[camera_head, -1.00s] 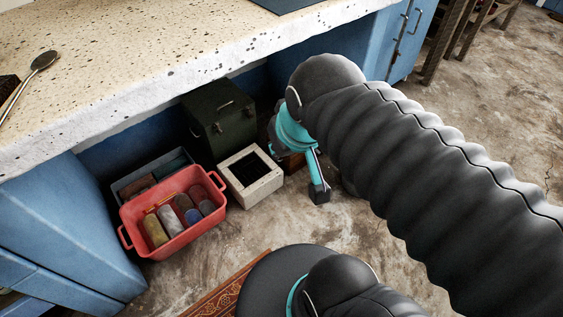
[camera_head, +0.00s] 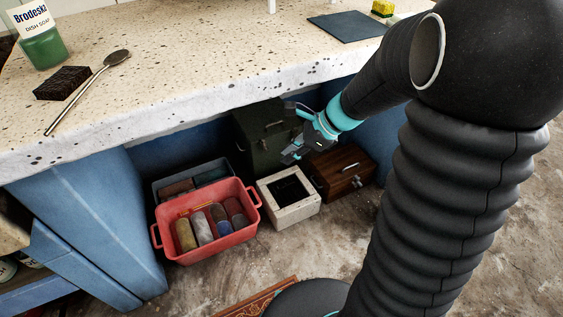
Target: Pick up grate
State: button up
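A white square block (camera_head: 304,212) stands on the floor under the stone counter. Its top has a dark square area (camera_head: 287,190), which may be the grate; bars are too small to make out. No other grate is clear in view. My gripper (camera_head: 288,157) is above and just behind the block, pointing down and to the left. It appears apart from the block. Its fingers are small and seen from the side, so I cannot tell whether they are open.
A red basket (camera_head: 205,253) with several rolls is left of the block, with a grey bin (camera_head: 160,187) behind. A dark green box (camera_head: 256,150) is behind, a wooden box (camera_head: 350,178) to the right. The counter edge (camera_head: 150,137) overhangs them.

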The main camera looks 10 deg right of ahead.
jog(key=w+d+f+m+t+y, duration=0.1)
jog(key=w+d+f+m+y, duration=0.1)
jog(key=w+f+m, duration=0.5)
jog(key=m+t+h+b, duration=0.15)
jog(key=m+t, duration=0.35)
jog(key=m, duration=1.6)
send_near(290, 184)
jog(key=shift+y, duration=0.25)
jog(key=x, duration=1)
jog(key=shift+w+a+f+b, duration=0.1)
jog(key=shift+w+f+b, duration=0.05)
jog(key=shift+f+b, duration=0.2)
grip_shut()
